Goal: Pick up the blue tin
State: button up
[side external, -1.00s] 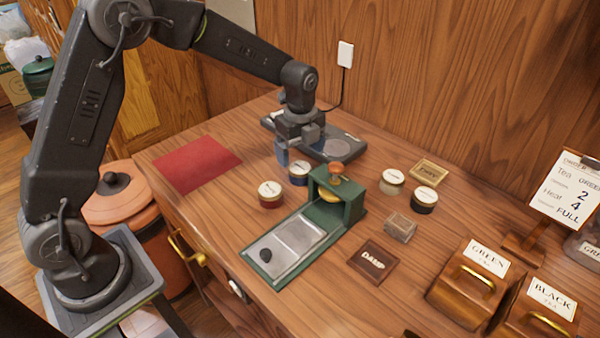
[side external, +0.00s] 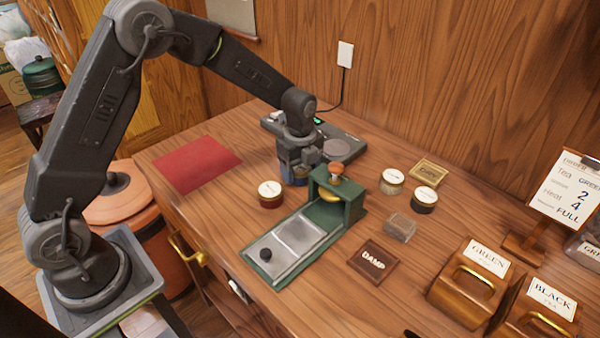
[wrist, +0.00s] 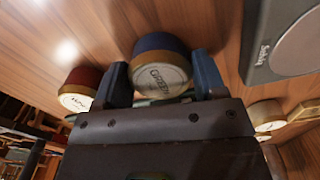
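The blue tin (wrist: 158,50) has a pale lid lettered "GREEN" and stands on the wooden counter. In the wrist view it lies between the two fingertips of my gripper (wrist: 165,78), one blue finger at each side. The fingers look spread, and I see no clear grip on the tin. In the side view my gripper (side external: 297,171) is low over the tin's place and hides most of it; only a bit of blue shows beneath.
A red tin (side external: 270,195) stands close to the left, and the green press (side external: 338,208) close to the right. A dark scale (side external: 350,140) is behind. Two more tins, a pale one (side external: 392,181) and a dark one (side external: 424,200), stand further right. A red cloth (side external: 197,164) lies left.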

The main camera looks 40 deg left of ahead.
jog(key=c, duration=0.5)
jog(key=shift+r, duration=0.1)
